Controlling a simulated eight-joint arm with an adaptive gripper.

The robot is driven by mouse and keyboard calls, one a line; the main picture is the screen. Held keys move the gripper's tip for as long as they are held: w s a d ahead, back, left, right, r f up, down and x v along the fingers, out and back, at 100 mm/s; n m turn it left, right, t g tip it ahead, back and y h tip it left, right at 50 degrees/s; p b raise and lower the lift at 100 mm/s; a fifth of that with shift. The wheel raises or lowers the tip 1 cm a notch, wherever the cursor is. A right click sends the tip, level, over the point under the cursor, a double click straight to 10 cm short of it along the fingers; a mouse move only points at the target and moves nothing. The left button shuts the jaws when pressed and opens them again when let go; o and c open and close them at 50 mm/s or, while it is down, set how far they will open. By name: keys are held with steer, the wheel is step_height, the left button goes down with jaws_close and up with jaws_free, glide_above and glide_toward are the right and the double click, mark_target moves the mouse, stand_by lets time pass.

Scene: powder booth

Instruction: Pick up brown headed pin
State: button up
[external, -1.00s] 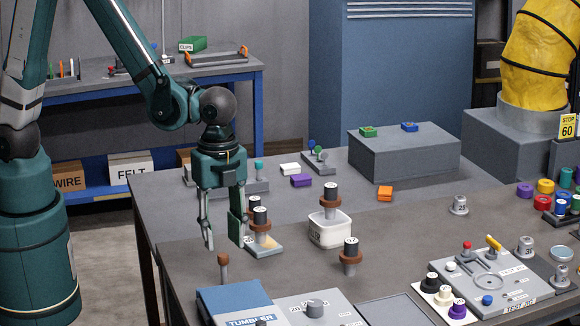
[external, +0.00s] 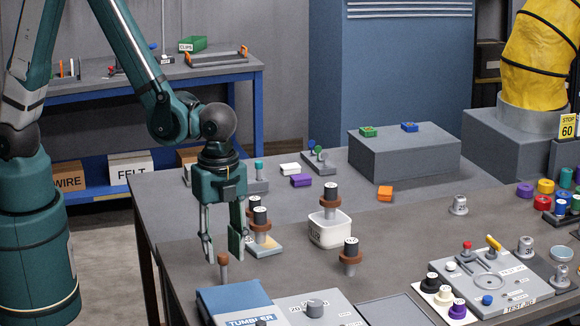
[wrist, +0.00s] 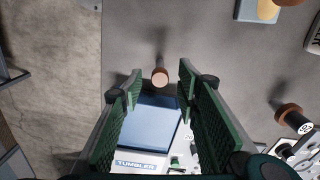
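The brown headed pin (external: 223,261) stands upright on the table, with a brown head on a thin grey shaft. My gripper (external: 222,257) is open and points down, its two fingers apart. In the external view the pin's head shows between the fingertips. How far the tips are above or beside the head is hard to tell.
The blue tumbler box (external: 235,301) lies close in front of the pin. Other brown-collared pegs with black tops stand to the right, one on a small tray (external: 265,249), one in a white bin (external: 330,232), one on the bare table (external: 351,256). The table left of the pin is clear.

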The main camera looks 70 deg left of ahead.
steer(key=shift+f, duration=1.1)
steer(key=c, duration=1)
steer(key=shift+r, duration=0.15)
steer(key=shift+r, duration=4.85)
